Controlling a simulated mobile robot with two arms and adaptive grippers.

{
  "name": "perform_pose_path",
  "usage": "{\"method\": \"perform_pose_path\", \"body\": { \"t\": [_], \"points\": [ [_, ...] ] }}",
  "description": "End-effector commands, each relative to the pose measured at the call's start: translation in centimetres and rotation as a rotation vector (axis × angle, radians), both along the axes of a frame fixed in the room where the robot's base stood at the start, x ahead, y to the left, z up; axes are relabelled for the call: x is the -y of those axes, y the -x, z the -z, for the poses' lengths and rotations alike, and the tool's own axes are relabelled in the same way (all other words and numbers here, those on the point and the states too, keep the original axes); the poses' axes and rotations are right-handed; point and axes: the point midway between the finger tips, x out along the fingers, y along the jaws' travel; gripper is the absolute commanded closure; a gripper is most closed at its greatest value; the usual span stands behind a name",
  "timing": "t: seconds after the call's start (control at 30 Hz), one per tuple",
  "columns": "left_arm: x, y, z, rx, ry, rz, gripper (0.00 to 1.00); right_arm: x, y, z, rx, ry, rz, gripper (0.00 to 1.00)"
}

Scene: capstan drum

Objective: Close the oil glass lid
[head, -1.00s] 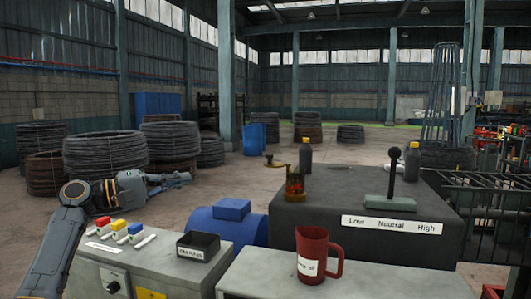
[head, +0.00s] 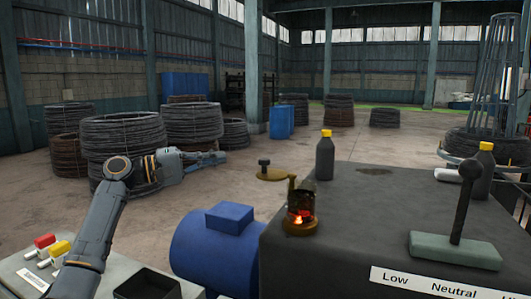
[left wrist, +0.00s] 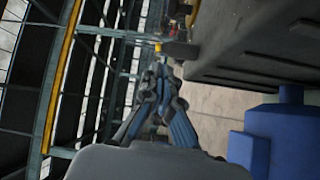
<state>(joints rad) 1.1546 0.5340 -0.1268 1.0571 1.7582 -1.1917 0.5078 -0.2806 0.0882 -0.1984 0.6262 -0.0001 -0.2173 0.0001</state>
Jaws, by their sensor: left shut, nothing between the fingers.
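The oil glass (head: 301,208) stands on the left edge of the dark machine housing, with a brass base and a red-orange glow inside. Its brass lid (head: 270,175), a flat disc with a dark knob, is swung open to the left of the glass, joined by a hinge at the rim. My left gripper (head: 222,157) is shut and empty, left of the lid and apart from it in the head view. The left wrist view shows its fingers (left wrist: 160,72) together. My right gripper is out of view.
A dark bottle with a yellow cap (head: 325,158) stands just behind the glass. A lever (head: 463,200) and another yellow-capped bottle (head: 484,172) are farther right. A blue motor (head: 215,250) lies below left. The control desk (head: 25,275) is at the lower left.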

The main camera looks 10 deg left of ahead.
Motion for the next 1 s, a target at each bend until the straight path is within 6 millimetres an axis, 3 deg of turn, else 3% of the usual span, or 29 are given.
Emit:
{"method": "perform_pose_path", "body": {
  "t": [0.23,0.5,0.73,1.0],
  "points": [
    [1.0,-0.7,-0.3,0.0,0.001,0.002,1.0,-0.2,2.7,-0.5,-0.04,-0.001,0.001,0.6],
    [5.2,-3.7,-0.8,-0.003,0.001,0.003,1.0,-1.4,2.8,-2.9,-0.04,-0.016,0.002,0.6],
    [8.5,-6.0,-0.9,-0.002,0.0,0.002,1.0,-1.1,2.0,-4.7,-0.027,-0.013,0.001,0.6],
    [8.7,-3.8,-0.2,-0.001,-0.001,-0.001,1.0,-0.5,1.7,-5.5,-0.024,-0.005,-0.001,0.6]
  ]
}}
